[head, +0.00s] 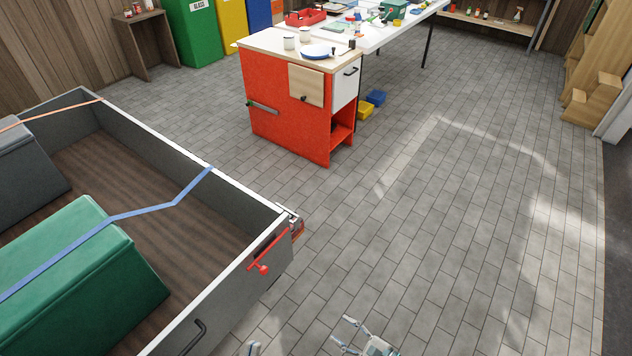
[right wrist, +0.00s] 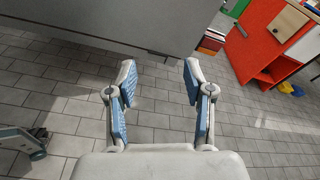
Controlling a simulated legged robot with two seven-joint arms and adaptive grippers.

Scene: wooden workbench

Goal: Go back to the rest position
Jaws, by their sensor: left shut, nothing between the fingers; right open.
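My right gripper (head: 347,334) shows at the bottom edge of the head view, above the tiled floor. In the right wrist view its two fingers (right wrist: 159,80) stand wide apart with blue pads, and nothing is between them. My left gripper (head: 252,348) just shows at the bottom edge of the head view, left of the right one. It is shut and empty, and most of it is out of frame. Part of my left arm's end shows at the left of the right wrist view. Neither gripper touches anything.
A grey trailer (head: 190,160) with a green box (head: 85,255) and a blue strap (head: 150,209) stands at the left, close to my left gripper. An orange cabinet (head: 285,110) stands further back. The tiled floor (head: 430,220) at the right is clear.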

